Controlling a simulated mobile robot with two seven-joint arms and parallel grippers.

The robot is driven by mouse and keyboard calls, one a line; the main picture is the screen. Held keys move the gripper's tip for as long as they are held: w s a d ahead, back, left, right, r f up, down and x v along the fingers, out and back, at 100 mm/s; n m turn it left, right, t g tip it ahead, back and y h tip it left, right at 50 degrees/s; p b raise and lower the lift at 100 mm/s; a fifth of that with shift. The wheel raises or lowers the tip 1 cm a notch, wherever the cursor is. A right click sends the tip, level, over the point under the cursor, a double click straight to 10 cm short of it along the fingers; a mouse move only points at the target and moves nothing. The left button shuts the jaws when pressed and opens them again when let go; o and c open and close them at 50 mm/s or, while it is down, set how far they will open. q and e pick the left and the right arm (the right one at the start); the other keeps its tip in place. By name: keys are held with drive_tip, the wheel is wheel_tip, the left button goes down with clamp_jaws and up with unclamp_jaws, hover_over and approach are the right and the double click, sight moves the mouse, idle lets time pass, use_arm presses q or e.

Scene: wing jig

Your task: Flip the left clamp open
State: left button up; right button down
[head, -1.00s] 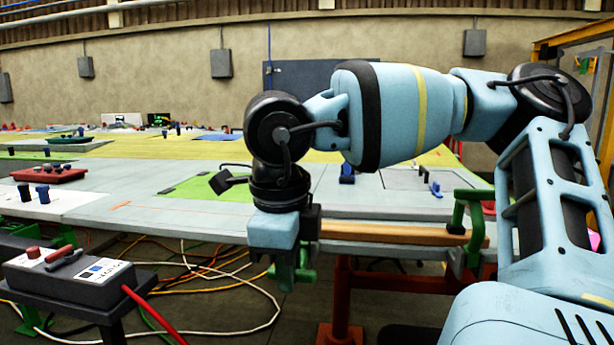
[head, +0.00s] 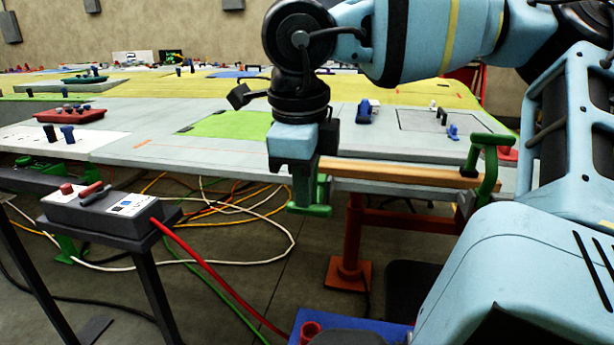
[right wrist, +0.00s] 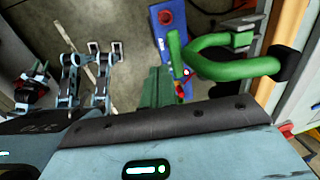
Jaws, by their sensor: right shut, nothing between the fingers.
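The left clamp (head: 323,188) is green and sits at the table's front edge, partly hidden behind my right gripper (head: 304,206) in the head view. In the right wrist view its green curved handle (right wrist: 235,65) runs from a dark mount at the wooden edge toward my fingers. My right gripper (right wrist: 157,85) is shut and empty, pointing down beside the handle; I cannot tell whether they touch. A second green clamp (head: 484,165) stands farther right on the edge, its handle raised. My left gripper is not in view.
A wooden rail (head: 400,172) runs along the front edge of the grey table (head: 215,156). A control box (head: 105,208) on a stand is at left, with loose cables on the floor. A blue box (right wrist: 167,25) with red parts lies below the edge.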

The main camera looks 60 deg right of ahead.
use_arm(q)
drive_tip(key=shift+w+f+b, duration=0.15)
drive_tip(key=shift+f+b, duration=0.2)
drive_tip(key=shift+b, duration=0.4)
use_arm(e)
drive_tip(key=s+a+r, duration=0.2)
drive_tip(key=a+r, duration=0.1)
drive_tip(key=a, duration=0.6)
drive_tip(key=shift+s+a+r, duration=0.15)
drive_tip(key=shift+s+r, duration=0.05)
drive_tip(key=shift+s, duration=0.15)
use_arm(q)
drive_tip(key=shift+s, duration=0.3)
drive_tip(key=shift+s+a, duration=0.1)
